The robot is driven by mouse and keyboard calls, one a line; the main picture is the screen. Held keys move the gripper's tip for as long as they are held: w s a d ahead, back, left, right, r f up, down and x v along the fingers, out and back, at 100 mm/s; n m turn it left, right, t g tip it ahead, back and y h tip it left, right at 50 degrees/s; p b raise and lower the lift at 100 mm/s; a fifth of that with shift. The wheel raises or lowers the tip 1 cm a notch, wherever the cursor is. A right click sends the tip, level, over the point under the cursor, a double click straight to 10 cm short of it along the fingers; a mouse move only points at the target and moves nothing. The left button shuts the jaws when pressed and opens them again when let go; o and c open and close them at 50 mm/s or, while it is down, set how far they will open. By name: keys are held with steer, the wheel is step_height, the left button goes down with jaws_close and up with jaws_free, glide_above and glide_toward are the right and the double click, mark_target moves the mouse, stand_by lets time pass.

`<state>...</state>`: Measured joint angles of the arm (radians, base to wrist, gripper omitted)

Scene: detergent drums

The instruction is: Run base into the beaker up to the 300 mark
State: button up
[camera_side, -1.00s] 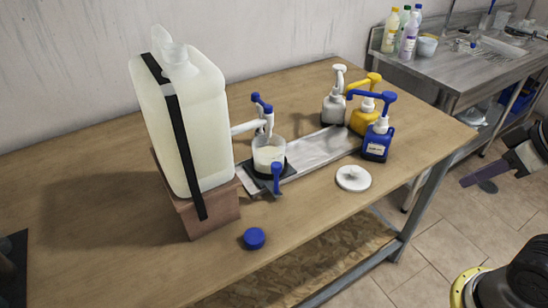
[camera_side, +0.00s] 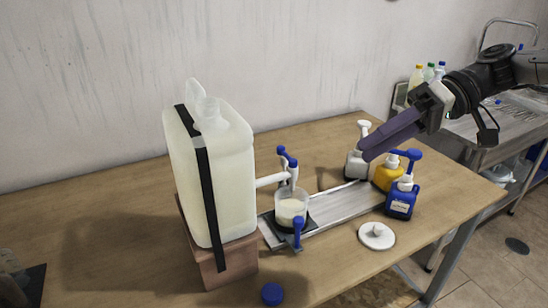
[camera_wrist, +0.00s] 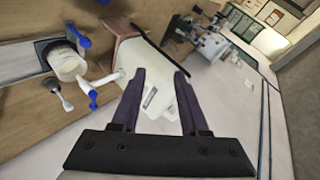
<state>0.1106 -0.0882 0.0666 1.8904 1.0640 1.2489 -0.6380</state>
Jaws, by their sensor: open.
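The detergent drum (camera_side: 228,190) is a pale, translucent canister with a black strap, standing on a brown block (camera_side: 230,265). Its white spout (camera_side: 271,180) with a blue-handled tap (camera_side: 287,160) reaches over the beaker (camera_side: 291,212). The clear beaker holds some whitish liquid; its marks are too small to read. The beaker also shows in the wrist view (camera_wrist: 68,62), left of my fingers. My gripper (camera_side: 368,150) is open and empty, in the air near the pump bottles, right of the beaker. In the wrist view its two fingers (camera_wrist: 158,75) stand apart, the drum behind them.
White (camera_side: 357,163), yellow (camera_side: 388,176) and blue (camera_side: 402,200) pump bottles stand at the rail's (camera_side: 340,208) right end. A blue lever (camera_side: 298,232) rises before the beaker. A white lid (camera_side: 377,236) and blue cap (camera_side: 272,294) lie on the table.

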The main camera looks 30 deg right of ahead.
mark_target(287, 156)
steer(key=w+d+f+m+t+y, duration=0.1)
steer(key=w+d+f+y, duration=0.1)
steer(key=w, duration=0.6)
steer(key=w+d+f+m+t+y, duration=0.1)
steer(key=w+f+m, duration=0.1)
steer(key=w, duration=0.6)
steer(key=w+d+f+m, duration=0.3)
steer(key=w+d+f, duration=0.2)
steer(key=f, duration=0.5)
steer(key=r+x, duration=0.1)
steer(key=x, duration=1.3)
steer(key=shift+w+r+t+y, duration=0.25)
steer(key=shift+r+t+y, duration=0.05)
steer(key=shift+y, duration=0.1)
jaws_close()
